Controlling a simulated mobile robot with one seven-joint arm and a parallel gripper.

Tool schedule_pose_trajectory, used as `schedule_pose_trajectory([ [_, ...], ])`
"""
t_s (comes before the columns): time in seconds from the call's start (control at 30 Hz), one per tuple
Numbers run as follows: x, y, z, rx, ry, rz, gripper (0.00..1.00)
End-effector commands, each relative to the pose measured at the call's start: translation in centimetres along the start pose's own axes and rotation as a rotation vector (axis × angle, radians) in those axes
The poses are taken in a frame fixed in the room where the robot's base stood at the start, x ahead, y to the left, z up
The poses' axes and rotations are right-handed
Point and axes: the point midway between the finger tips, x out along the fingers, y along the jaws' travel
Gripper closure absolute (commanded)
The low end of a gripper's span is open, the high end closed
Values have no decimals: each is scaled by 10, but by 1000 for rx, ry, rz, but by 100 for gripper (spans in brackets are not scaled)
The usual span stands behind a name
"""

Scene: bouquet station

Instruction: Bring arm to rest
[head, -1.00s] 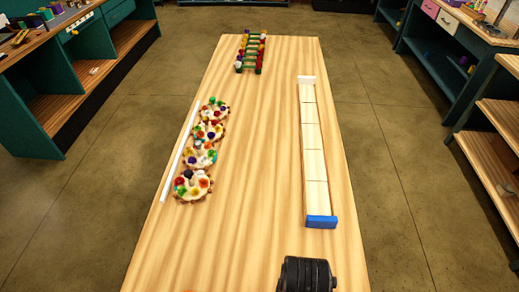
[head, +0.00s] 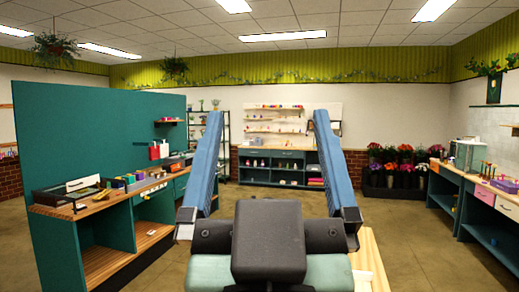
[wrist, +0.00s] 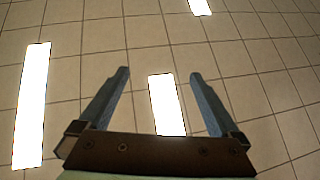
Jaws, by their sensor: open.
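My gripper (head: 266,125) is raised in front of the head camera, its two blue fingers pointing up and spread wide apart. It is open with nothing between the fingers. In the wrist view my gripper (wrist: 158,80) also shows open and empty against the tiled ceiling (wrist: 250,60) and its bright light panels. The light wooden table (head: 374,255) shows only as a strip at the lower right.
A teal partition and workbench (head: 95,130) stand at the left. A wooden-topped counter (head: 470,185) stands at the right. Flower buckets (head: 398,175) and a teal cabinet (head: 280,167) are at the back wall. Open floor (head: 405,225) lies between.

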Motion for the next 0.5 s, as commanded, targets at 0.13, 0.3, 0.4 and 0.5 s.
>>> schedule_pose_trajectory([
  [0.13, -3, -5, -40, 31, 123, -10, 2],
  [0.3, -4, -6, -44, 34, 135, -11, 2],
  [0.4, -3, -6, -43, 33, 133, -11, 2],
  [0.5, -6, -6, -39, 33, 132, -11, 2],
])
